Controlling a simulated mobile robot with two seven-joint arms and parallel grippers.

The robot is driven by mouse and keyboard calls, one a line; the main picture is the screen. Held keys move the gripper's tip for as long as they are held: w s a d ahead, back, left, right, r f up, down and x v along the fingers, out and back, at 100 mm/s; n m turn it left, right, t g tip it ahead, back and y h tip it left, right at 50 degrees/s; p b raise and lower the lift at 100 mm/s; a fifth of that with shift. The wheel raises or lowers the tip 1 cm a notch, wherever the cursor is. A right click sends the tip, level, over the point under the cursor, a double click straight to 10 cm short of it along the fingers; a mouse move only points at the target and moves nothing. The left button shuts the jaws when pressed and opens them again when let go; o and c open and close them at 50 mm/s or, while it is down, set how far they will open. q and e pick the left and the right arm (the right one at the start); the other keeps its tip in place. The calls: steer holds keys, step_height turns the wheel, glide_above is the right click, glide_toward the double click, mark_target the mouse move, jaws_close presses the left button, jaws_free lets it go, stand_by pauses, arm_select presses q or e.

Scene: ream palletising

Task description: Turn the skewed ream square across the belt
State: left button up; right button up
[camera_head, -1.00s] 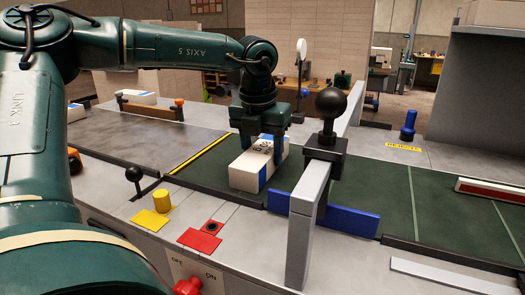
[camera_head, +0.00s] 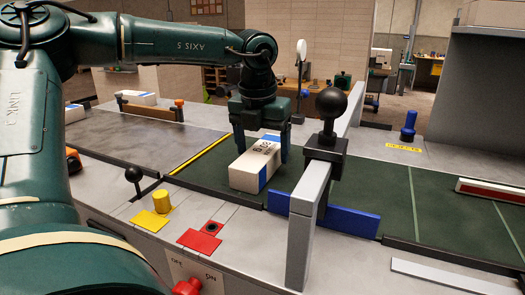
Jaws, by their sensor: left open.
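The ream (camera_head: 254,166) is a white block with blue bands and dark print. It lies on the dark green belt (camera_head: 340,190), just past the yellow line and left of the blue plate under the grey rail. Its long side runs from near left to far right in the picture. My left gripper (camera_head: 262,150) is over the ream from above, with one finger on each side of it. The jaws are open, and a narrow gap shows at the left finger. Contact at the right finger cannot be told. My right gripper is out of view.
A grey rail (camera_head: 307,215) with a black ball-topped clamp (camera_head: 328,135) crosses the belt close right of the ream, with a blue plate (camera_head: 350,221) below it. A black-knobbed lever (camera_head: 134,177) stands at the near edge. Another white ream (camera_head: 138,97) lies far left.

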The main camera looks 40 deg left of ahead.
mark_target(258, 154)
arm_select(q)
step_height(258, 154, up, 12)
steer(key=s, duration=0.1)
steer(key=shift+s+d, duration=0.3)
steer(key=shift+s, duration=0.1)
